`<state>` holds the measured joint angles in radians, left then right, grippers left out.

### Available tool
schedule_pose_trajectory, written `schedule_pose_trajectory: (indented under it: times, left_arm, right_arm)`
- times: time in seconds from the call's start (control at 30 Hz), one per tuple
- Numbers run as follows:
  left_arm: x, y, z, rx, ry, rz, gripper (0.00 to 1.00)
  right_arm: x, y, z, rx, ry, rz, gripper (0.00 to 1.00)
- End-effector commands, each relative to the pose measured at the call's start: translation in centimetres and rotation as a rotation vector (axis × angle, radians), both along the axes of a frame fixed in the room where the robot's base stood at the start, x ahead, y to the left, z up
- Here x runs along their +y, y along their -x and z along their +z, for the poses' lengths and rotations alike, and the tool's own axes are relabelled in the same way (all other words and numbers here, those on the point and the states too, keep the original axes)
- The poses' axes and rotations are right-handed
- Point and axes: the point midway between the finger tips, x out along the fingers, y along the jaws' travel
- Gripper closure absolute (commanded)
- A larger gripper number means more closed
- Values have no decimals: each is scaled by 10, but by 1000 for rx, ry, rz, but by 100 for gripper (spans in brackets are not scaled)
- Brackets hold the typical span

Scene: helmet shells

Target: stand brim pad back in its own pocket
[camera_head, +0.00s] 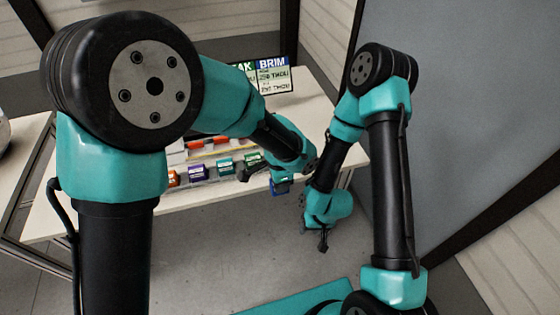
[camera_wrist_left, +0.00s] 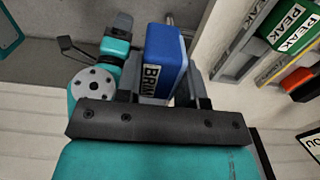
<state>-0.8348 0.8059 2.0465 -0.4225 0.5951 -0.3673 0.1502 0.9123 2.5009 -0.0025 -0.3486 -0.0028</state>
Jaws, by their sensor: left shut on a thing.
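The brim pad is a blue block with a white BRIM label (camera_wrist_left: 165,62), held upright between the fingers of my left gripper (camera_wrist_left: 160,85) in the left wrist view. In the head view the blue pad (camera_head: 279,188) shows below my left gripper (camera_head: 277,178), at the front right edge of the table. A rack of pockets (camera_head: 215,150) stands on the table to its left; which pocket is the pad's own cannot be made out. My right gripper (camera_head: 323,238) hangs in front of the table, to the right of the pad, its jaws too small to judge.
Orange (camera_head: 173,180), purple (camera_head: 198,172), teal (camera_head: 225,165) and green (camera_head: 253,160) labelled pads stand along the rack's front. A sign board (camera_head: 273,76) with BRIM on it stands behind. A green PEAK pad (camera_wrist_left: 287,28) shows close by at the wrist view's right.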

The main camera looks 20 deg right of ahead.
Motion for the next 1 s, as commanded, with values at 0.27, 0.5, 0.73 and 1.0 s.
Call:
schedule_pose_trajectory:
  times: [0.27,0.5,0.73,1.0]
  left_arm:
    - [-3,-9,-1,0,-1,2,88]
    - [-16,-51,-5,-1,1,3,88]
    - [-30,-93,-10,0,0,3,88]
    - [-44,-136,-14,0,1,3,88]
  right_arm:
    - [0,0,0,0,0,0,57]
    - [0,0,0,0,0,0,57]
    - [0,0,0,0,0,0,57]
    - [0,0,0,0,0,0,57]
